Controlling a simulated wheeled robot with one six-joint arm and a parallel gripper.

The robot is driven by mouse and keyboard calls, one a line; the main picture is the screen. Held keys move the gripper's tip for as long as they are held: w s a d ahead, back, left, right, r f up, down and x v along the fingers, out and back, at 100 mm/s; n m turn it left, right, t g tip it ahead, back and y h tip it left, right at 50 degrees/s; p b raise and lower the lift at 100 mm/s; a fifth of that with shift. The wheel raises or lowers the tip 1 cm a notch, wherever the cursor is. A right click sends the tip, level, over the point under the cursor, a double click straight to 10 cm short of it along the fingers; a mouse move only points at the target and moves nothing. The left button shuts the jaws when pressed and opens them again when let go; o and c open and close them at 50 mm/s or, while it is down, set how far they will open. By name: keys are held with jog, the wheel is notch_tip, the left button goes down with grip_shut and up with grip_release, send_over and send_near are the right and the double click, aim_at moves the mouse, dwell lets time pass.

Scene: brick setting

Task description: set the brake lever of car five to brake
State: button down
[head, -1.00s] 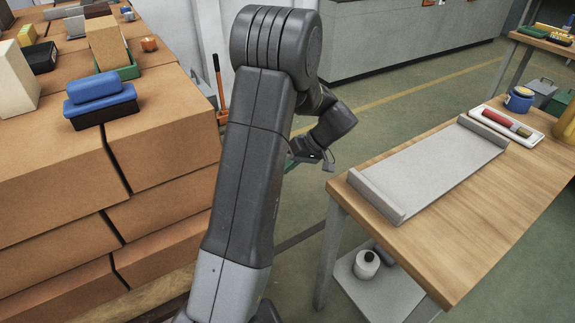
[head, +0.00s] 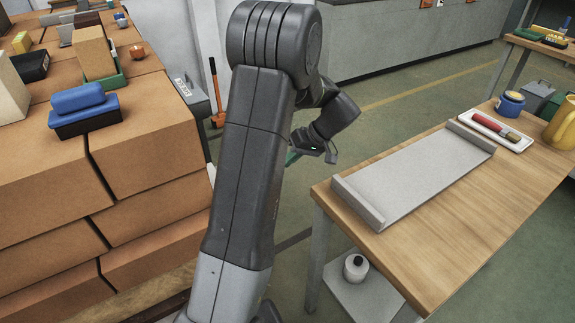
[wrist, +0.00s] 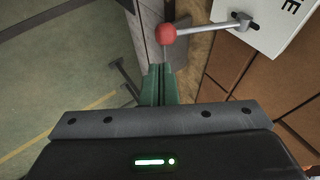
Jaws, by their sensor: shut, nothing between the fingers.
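In the wrist view a lever with a red round knob (wrist: 167,33) and a thin metal rod runs right to a pivot on a white plate (wrist: 268,22). In the head view my gripper (head: 292,158) is partly hidden behind my arm, and the lever is hidden. A grey box with a white label (head: 184,88) stands beside the brick stack.
Large stacked brown bricks (head: 145,145) fill the left, with a blue-lidded box (head: 78,98) on top. A wooden table (head: 420,255) with a grey tray (head: 415,175) stands at the right. Green floor (head: 395,118) lies open behind. An orange-handled tool (head: 215,90) stands behind the bricks.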

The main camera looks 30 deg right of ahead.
jog(key=d+v, duration=0.1)
jog(key=v, duration=0.6)
jog(key=shift+d, duration=0.25)
jog(key=shift+a+f, duration=0.1)
jog(key=shift+f, duration=0.05)
